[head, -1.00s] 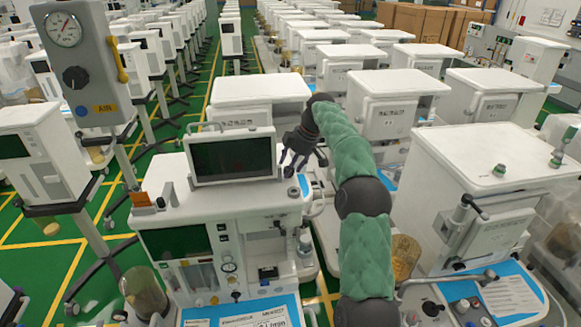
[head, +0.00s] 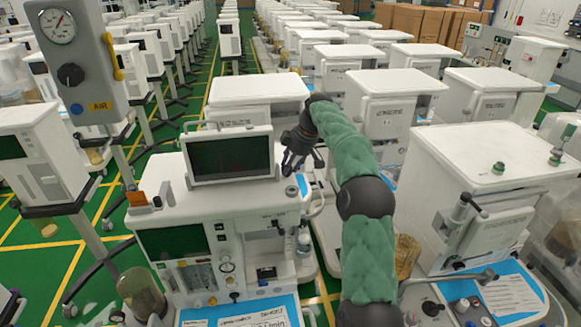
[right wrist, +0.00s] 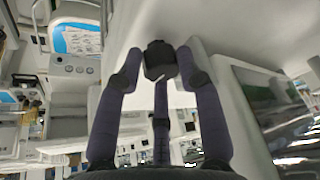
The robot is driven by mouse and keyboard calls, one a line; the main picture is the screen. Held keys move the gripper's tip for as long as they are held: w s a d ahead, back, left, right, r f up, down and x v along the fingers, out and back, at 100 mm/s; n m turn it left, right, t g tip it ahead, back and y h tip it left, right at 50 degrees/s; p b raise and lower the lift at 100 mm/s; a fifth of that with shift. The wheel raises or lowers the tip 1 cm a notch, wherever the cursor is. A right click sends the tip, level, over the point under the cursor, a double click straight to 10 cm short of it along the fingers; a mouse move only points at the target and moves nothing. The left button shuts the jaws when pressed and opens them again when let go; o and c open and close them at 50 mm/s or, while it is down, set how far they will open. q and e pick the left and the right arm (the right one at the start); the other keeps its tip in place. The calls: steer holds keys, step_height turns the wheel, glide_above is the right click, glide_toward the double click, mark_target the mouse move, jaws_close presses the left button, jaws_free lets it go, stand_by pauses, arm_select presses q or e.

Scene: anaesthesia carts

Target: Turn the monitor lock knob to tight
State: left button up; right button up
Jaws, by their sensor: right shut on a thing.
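The monitor (head: 230,157) stands upright on the white anaesthesia machine (head: 235,205), its dark screen facing me. My right gripper (head: 296,165) is beside the monitor's right edge, just above the machine top. In the right wrist view, a black knob with a small pale mark (right wrist: 160,60) sits between the fingertips of my right gripper (right wrist: 158,72). The gripper is shut on this knob. In the head view the fingers and wrist hide the knob. The dark screen also shows in the right wrist view (right wrist: 275,115). My left gripper is not in view.
An orange item (head: 137,198) stands on the left of the machine top. A gauge panel on a post (head: 85,95) is at the left. Another white machine (head: 490,165) stands to the right of my arm. Rows of carts fill the back.

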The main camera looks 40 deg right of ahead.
steer(key=shift+w+a, duration=0.15)
steer(key=shift+a, duration=0.05)
steer(key=o, duration=1.1)
steer(key=shift+w, duration=0.1)
